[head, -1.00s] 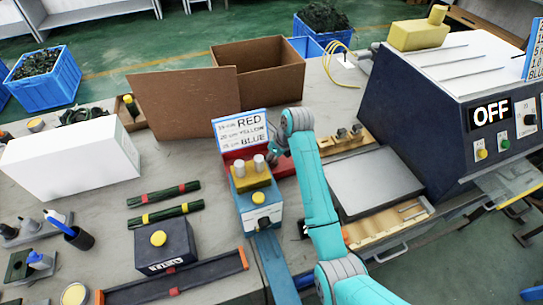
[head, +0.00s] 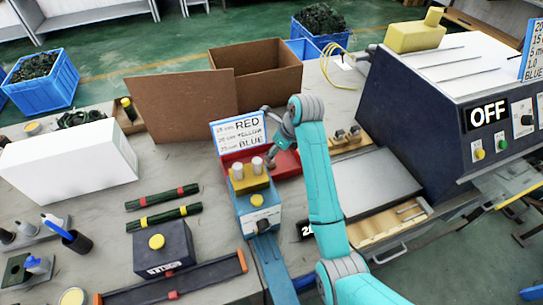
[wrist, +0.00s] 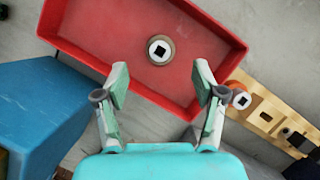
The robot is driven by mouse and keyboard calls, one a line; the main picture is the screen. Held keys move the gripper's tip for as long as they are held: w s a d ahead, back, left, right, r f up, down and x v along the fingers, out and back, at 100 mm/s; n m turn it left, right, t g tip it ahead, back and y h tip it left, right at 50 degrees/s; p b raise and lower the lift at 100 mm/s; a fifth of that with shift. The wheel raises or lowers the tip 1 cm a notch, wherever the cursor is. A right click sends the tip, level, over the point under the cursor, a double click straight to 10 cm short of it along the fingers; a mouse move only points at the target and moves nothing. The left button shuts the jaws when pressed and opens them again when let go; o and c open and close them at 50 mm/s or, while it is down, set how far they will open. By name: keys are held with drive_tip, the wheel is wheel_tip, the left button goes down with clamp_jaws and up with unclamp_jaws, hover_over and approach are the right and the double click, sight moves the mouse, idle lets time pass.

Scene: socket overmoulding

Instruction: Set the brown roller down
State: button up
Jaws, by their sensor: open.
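The brown roller (wrist: 160,49) stands on end inside the red tray (wrist: 100,22), its pale top face with a dark square hole turned up to the wrist camera. My gripper (wrist: 160,84) is open and empty. Its two fingers are spread to either side below the roller in the wrist view, and neither touches it. In the head view the red tray (head: 287,167) lies behind the blue machine, under my gripper. I cannot make out the roller there.
The blue block (wrist: 40,110) is left of the tray. A wooden rack (wrist: 268,118) with an orange-red roller (wrist: 240,99) is close on the right. In the head view a lettered sign (head: 238,133) stands behind the tray, and the dark "OFF" machine (head: 440,135) is at right.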

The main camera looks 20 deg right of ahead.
drive_tip(key=shift+v, duration=2.75)
